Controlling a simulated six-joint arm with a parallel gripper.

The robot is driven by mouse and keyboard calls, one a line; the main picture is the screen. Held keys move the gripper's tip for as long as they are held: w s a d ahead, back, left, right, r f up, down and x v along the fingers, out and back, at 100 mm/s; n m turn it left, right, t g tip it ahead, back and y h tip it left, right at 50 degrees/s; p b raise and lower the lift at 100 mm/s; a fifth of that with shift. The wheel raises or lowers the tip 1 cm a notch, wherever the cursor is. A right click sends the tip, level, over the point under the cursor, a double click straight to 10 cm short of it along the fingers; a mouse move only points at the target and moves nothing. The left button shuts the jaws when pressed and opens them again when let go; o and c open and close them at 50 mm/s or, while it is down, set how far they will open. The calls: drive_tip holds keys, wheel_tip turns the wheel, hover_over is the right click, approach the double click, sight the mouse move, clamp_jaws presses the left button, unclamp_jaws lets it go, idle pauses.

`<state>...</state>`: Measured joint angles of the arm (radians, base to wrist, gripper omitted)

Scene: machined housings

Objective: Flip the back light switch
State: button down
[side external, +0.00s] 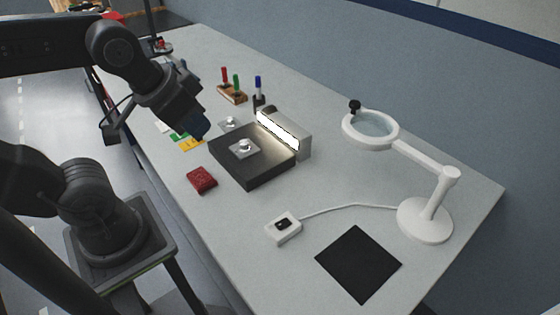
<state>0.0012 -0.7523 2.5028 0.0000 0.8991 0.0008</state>
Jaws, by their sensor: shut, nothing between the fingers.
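A small white switch box (284,228) with a black rocker lies on the table's near right part. A white cable runs from it toward the base of the magnifier lamp (425,220). A lit light bar (278,131) in a grey housing stands along the back edge of a dark plate (240,174); its light is on. I cannot tell which way the rocker is tilted. My gripper (201,131) is shut and empty, above the table to the left of the dark plate and well away from the switch box.
A metal part (243,148) sits on the dark plate. A red block (201,180) lies in front of it. Marker pens stand in a wooden holder (232,94) at the back. A black mat (358,263) lies right of the switch box. The table around the box is clear.

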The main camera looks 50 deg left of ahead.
drive_tip(key=w+a+r+n+g, duration=0.1)
drive_tip(key=w+a+r+n, duration=0.25)
drive_tip(key=w, duration=0.45)
drive_tip(key=n+g, duration=0.5)
drive_tip(key=n, duration=1)
hover_over(272, 107)
wheel_tip(272, 107, down, 5)
drive_tip(key=shift+w+a+r+m, duration=0.1)
drive_tip(key=shift+w+a+m, duration=0.05)
drive_tip(key=shift+m, duration=0.1)
wheel_tip(272, 107, down, 14)
drive_tip(key=shift+f, duration=0.1)
